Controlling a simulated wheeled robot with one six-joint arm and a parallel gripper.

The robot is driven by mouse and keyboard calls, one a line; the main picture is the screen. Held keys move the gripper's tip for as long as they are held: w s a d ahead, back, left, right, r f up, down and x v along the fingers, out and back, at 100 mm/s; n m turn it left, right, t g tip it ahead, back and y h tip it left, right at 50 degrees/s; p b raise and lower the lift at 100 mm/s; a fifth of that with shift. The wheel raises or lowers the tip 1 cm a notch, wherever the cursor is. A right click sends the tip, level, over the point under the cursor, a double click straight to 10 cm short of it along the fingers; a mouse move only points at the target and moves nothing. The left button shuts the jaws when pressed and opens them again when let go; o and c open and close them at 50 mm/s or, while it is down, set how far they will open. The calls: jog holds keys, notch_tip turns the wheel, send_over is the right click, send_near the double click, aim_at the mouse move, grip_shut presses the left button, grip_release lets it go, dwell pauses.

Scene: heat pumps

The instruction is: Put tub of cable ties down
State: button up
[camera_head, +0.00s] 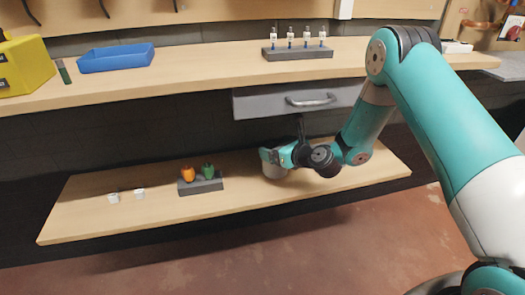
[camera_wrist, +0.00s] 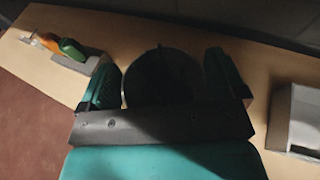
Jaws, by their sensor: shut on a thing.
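In the wrist view the tub (camera_wrist: 163,75) looks dark and round between the two teal fingers of my gripper (camera_wrist: 163,85). The tub looks upright and low over the shelf surface. I cannot tell whether its base touches the shelf. Its contents are too dark to make out.
On the lower shelf (camera_head: 100,215), a grey block (camera_head: 201,186) holds an orange and a green item, left of the tub. Two small white pieces (camera_head: 126,195) lie further left. A grey drawer (camera_head: 295,100) hangs above. The upper bench holds a blue tray (camera_head: 115,58).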

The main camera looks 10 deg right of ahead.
jog(key=shift+w+a, duration=0.15)
jog(key=shift+w, duration=0.1)
jog(key=shift+w+a+r, duration=0.1)
jog(key=shift+w+a, duration=0.3)
notch_tip(320, 180, down, 3)
jog(key=b, duration=0.3)
jog(key=shift+d, duration=0.15)
jog(key=shift+w+f+b, duration=0.1)
jog(key=shift+f+b, duration=0.25)
jog(key=shift+b, duration=0.05)
